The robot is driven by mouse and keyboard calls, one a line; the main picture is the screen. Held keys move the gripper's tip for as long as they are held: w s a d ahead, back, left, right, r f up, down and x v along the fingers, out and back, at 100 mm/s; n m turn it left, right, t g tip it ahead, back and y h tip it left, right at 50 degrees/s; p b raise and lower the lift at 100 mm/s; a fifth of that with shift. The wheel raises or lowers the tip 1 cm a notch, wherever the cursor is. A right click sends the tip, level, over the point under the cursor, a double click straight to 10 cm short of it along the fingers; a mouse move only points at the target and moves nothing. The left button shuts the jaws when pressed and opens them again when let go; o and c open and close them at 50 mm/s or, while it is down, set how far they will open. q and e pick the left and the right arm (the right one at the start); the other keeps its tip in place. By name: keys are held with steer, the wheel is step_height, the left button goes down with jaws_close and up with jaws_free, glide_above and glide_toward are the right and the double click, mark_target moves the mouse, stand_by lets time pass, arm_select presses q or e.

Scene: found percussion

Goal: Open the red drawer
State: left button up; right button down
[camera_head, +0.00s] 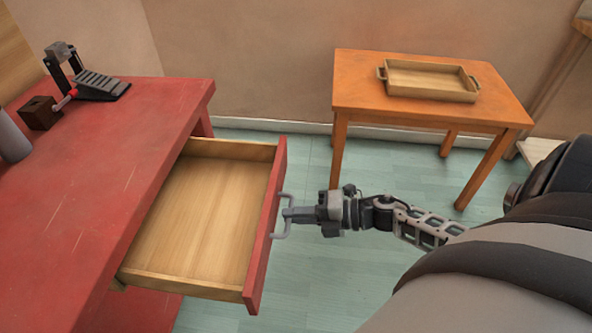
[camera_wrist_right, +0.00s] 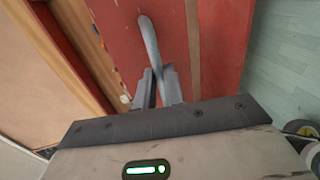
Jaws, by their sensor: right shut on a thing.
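The red drawer (camera_head: 270,225) stands pulled well out from the red table (camera_head: 100,190). Its wooden inside is empty in the head view. A grey bar handle (camera_head: 281,230) is on its red front. My right gripper (camera_head: 288,213) is shut on this handle, with the arm reaching in from the right. In the right wrist view, the two fingers (camera_wrist_right: 158,88) close around the lower part of the handle (camera_wrist_right: 150,45), against the red drawer front (camera_wrist_right: 215,40). My left gripper is not in view.
A black pedal device (camera_head: 98,85) and a dark wooden block (camera_head: 40,113) sit on the red table, with a grey object (camera_head: 13,138) at the left edge. An orange table (camera_head: 350,92) bearing a wooden tray (camera_head: 430,94) stands at the back right. Pale green floor (camera_head: 310,165) is clear between the tables.

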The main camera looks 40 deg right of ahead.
steer(key=c, duration=1.5)
jaws_free()
steer(key=v, duration=1.6)
